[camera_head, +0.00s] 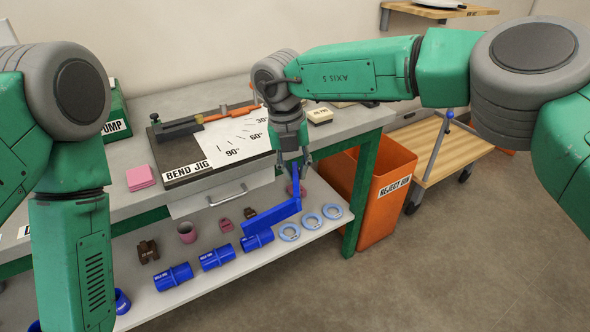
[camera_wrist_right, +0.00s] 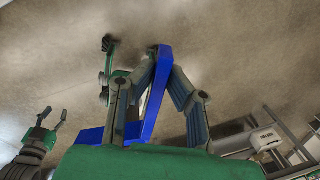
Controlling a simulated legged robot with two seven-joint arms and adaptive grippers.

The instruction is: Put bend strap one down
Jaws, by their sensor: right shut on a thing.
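The bend strap, a flat blue bar with an angled bend (camera_head: 272,217), hangs below my right gripper (camera_head: 293,165) in the head view. It also shows in the right wrist view (camera_wrist_right: 155,90), between the gripper's two fingers. My right gripper is shut on the strap and holds it in front of the bench, above the lower shelf. In the head view my left arm comes down at the left and its gripper is out of sight. In the right wrist view a gripper that looks like my left one (camera_wrist_right: 52,117) has its fingers apart and empty.
The bend jig (camera_head: 178,170) with a white angle sheet (camera_head: 240,137) stands on the bench top. The lower shelf (camera_head: 205,290) holds blue couplers (camera_head: 217,257) and pale blue rings (camera_head: 311,222). An orange reject bin (camera_head: 378,205) stands right of the bench. A pink pad stack (camera_head: 140,178) lies left of the jig.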

